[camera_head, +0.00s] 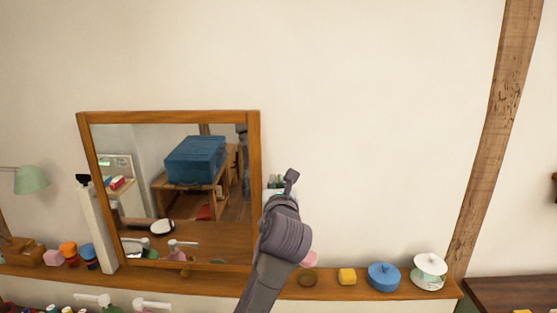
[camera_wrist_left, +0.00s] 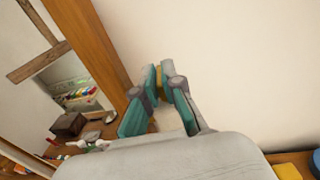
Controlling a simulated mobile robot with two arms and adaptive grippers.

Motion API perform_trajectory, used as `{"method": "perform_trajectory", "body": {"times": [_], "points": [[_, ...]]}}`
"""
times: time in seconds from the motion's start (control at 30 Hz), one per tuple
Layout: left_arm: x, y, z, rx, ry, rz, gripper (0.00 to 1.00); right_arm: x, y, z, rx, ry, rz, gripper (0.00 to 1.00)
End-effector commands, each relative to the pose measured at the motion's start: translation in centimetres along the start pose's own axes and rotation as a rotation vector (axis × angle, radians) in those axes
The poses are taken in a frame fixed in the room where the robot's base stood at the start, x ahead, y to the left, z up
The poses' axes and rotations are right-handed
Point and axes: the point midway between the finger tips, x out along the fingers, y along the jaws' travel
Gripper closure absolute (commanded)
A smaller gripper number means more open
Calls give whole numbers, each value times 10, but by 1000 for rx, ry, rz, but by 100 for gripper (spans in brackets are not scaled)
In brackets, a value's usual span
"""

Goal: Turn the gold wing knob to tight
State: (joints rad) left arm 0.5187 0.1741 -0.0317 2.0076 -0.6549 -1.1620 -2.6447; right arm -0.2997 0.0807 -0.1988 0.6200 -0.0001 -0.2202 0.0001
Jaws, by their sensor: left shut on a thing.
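My left gripper (camera_head: 275,183) is beside the right edge of the wood-framed mirror (camera_head: 255,150), with my arm rising to it from below. In the left wrist view its two teal-padded fingers (camera_wrist_left: 157,85) are closed around a small gold piece, which I take to be the gold wing knob (camera_wrist_left: 158,84). Only a sliver of the knob shows between the fingertips, so its turn angle cannot be told. In the head view the knob is hidden by my gripper and arm. My right gripper is not in view.
The mirror stands on a narrow wooden shelf (camera_head: 330,293) against a pale wall. To the right are a yellow block (camera_head: 347,276), a blue lidded pot (camera_head: 384,277) and a white lidded dish (camera_head: 430,270). A white post (camera_head: 97,225) stands left of the mirror. The wall above is clear.

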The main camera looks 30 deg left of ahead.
Motion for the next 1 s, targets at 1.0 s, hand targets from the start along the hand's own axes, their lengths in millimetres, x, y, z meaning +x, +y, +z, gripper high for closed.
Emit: {"method": "perform_trajectory", "body": {"times": [1.0], "points": [[3, 7, -1, 0, 3, -609, 100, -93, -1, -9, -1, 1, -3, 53]]}}
